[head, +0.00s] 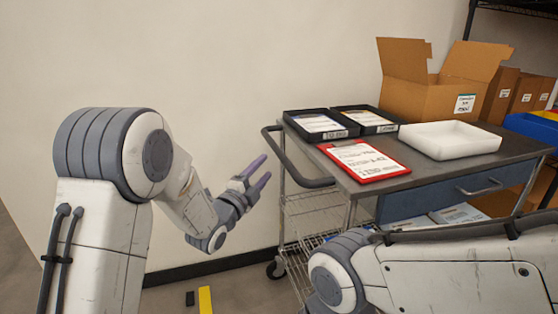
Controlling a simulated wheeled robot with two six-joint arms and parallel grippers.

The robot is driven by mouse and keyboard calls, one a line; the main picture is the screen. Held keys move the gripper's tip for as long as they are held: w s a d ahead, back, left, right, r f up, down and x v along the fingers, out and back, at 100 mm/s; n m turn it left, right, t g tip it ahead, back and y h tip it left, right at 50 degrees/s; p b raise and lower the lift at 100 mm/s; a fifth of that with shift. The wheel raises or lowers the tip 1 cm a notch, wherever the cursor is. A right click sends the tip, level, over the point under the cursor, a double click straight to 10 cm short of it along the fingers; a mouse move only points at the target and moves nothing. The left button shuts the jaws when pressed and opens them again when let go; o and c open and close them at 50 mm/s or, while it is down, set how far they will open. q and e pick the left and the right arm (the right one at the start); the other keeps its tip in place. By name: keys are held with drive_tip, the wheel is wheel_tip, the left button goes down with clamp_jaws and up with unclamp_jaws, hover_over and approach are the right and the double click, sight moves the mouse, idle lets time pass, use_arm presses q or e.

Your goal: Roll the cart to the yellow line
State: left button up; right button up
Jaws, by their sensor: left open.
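The cart (426,177) has a dark grey top and stands to the right of the middle. Its dark push handle (291,165) is on its left end. A caster (277,269) shows below on the floor. The yellow line (205,300) is a short strip on the floor at the bottom edge, left of the cart. My left gripper (258,173) is open and empty, just left of the handle, with its purple fingertips pointing toward it. They appear apart from the handle. My right arm crosses the lower right; its gripper is outside the view.
A blue drawer (450,192) is under the top. A black mark (190,298) lies beside the yellow line. A wall stands behind.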

sight(279, 152)
use_arm(q)
drive_tip(key=x, duration=0.9)
drive_tip(key=shift+w+d+r, duration=0.1)
drive_tip(key=shift+w+d, duration=0.1)
drive_tip(key=shift+w, duration=0.05)
clamp_jaws()
idle(1.0)
